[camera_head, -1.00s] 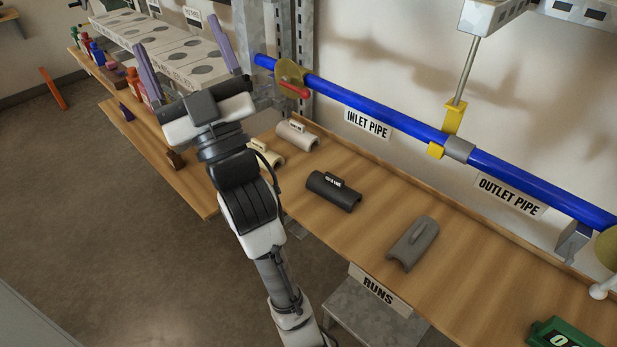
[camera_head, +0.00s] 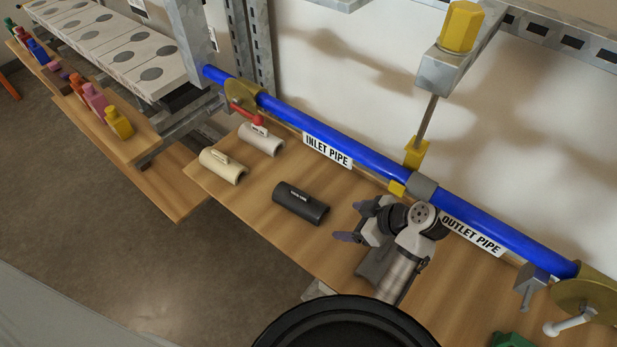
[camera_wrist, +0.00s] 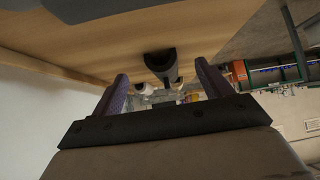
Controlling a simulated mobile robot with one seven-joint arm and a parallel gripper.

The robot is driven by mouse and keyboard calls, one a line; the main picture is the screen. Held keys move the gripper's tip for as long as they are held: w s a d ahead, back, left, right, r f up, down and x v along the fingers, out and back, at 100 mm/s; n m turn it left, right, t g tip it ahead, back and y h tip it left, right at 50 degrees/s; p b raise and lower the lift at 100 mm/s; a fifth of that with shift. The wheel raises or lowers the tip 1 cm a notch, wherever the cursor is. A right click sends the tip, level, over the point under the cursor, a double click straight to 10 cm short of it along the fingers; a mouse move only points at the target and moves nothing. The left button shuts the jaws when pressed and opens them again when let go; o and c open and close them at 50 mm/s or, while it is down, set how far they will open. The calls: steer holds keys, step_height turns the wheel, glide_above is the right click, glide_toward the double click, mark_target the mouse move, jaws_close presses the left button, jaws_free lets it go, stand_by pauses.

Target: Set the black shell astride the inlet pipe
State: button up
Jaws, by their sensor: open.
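In the wrist view the black shell (camera_wrist: 158,62) shows end-on, ahead and between the two purple fingers.
A cream shell (camera_head: 223,167) and a pale grey shell (camera_head: 261,140) lie left of the black one. A grey shell (camera_head: 372,265) is partly hidden by my arm. A yellow clamp (camera_head: 416,153) and grey collar (camera_head: 422,187) stand at the pipe's middle.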

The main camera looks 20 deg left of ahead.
steer(key=shift+w+d, duration=0.1)
steer(key=shift+w, duration=0.05)
steer(key=shift+w+a+f+b, duration=0.15)
steer(key=shift+w+a+b, duration=0.05)
steer(key=shift+b, duration=0.1)
steer(key=b, duration=0.4)
glide_toward(300, 197)
steer(key=f, duration=0.1)
steer(key=a+f, duration=0.1)
steer(key=f, duration=0.1)
steer(key=w+a+f, duration=0.1)
steer(key=shift+f, duration=0.3)
steer(key=shift+w+a+p, duration=0.2)
steer(key=shift+a+p, duration=0.1)
steer(key=shift+a, duration=0.1)
steer(key=p+x, duration=0.1)
steer(key=x, duration=0.4)
steer(key=shift+a+r, duration=0.15)
steer(key=shift+r, duration=0.05)
steer(key=shift+w+a+f, duration=0.1)
steer(key=shift+a+f, duration=0.15)
steer(key=shift+f, duration=0.1)
steer(key=c, duration=1)
